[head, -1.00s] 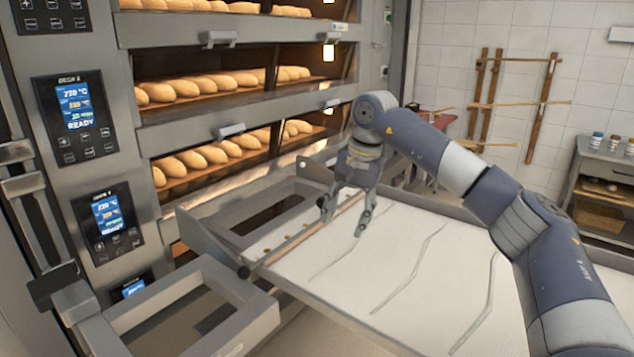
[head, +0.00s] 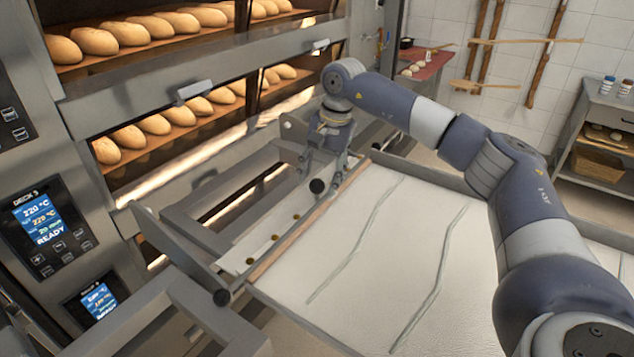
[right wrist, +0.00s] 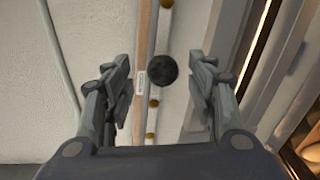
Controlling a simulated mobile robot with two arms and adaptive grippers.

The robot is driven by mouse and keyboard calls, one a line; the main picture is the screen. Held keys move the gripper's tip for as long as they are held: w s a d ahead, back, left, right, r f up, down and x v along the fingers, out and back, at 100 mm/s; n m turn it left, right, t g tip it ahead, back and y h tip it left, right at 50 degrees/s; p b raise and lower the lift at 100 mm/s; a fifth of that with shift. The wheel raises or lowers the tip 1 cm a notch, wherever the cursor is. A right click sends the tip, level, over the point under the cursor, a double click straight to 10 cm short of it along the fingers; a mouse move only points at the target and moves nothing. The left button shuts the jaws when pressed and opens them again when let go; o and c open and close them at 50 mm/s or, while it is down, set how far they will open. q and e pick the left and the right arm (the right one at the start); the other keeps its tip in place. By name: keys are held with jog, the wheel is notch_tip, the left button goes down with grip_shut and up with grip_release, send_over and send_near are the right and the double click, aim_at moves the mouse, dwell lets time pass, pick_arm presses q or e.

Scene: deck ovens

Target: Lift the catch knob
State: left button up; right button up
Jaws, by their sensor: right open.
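The catch knob, a black ball (head: 317,186), stands by the far part of the loader's metal edge strip. It also shows in the right wrist view as a dark ball (right wrist: 162,68) between the two finger lines, slightly beyond the tips. My right gripper (head: 322,178) points down over this strip, with its fingers apart on either side of the knob. In the right wrist view the gripper (right wrist: 160,80) is open and empty, with gaps to the knob on both sides. My left gripper is not in view.
The loader's white cloth bed (head: 400,240) lies right of a wooden strip (head: 305,228). Deck ovens with bread loaves (head: 155,125) stand at left. A shelf (head: 600,140) stands at far right.

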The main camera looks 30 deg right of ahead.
aim_at(318, 180)
jog(key=f, duration=0.2)
jog(key=w+f, duration=0.1)
jog(key=shift+a+f+p, duration=0.15)
jog(key=shift+f+p, duration=0.2)
jog(key=shift+f, duration=0.15)
jog(key=shift+c, duration=1)
jog(key=c, duration=0.9)
grip_shut()
notch_tip(318, 180, up, 2)
jog(key=shift+w+p, duration=0.1)
jog(key=shift+p, duration=0.3)
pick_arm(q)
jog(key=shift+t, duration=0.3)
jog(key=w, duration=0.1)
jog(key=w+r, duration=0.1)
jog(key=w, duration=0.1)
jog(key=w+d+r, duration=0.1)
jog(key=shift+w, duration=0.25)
